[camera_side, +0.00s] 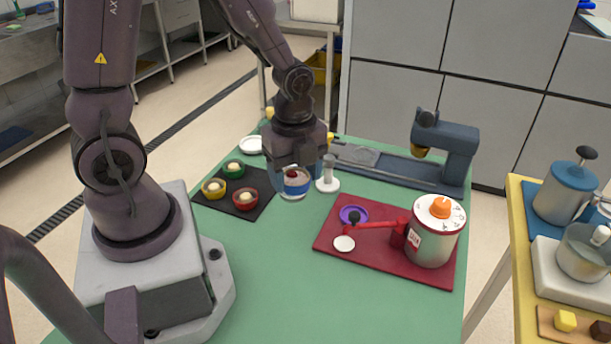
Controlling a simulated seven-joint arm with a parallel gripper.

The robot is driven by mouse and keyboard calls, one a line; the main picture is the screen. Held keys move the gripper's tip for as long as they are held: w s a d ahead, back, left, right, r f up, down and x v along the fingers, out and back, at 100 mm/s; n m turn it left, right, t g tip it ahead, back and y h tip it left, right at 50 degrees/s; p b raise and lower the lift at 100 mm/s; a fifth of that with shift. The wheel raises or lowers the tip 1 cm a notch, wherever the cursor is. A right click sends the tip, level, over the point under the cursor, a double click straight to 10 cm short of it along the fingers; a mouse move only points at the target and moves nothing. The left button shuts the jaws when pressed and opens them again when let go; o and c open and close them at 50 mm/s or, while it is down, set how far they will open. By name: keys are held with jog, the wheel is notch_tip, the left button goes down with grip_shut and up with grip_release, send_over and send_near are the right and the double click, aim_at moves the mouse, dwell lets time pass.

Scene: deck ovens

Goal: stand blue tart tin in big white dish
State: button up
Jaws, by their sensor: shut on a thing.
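The blue tart tin (297,187) has a pale filling and a red top. My gripper (296,175) points down and is shut on this tin, near the middle of the table's far half. A white rim (292,197) shows just under the tin; I cannot tell whether the tin touches it. A larger-looking white dish (252,145) lies at the far left edge of the table, behind the dark mat, and looks empty.
A dark mat (262,205) holds green, yellow and red tart tins. A white-based stand (327,180) is close right of my gripper. A blue-grey machine (440,150) stands behind. The green table's front is clear.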

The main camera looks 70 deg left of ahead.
notch_tip(320, 180, up, 4)
jog(key=shift+r, duration=0.2)
jog(key=w+a+n, duration=0.2)
jog(key=w+a, duration=0.2)
jog(key=a, duration=0.3)
jog(key=n, duration=0.7)
send_over(253, 144)
jog(key=shift+d+f, duration=0.1)
jog(key=shift+f, duration=8.45)
jog(key=shift+f, duration=0.6)
jog(key=o, duration=0.7)
jog(key=shift+c, duration=0.2)
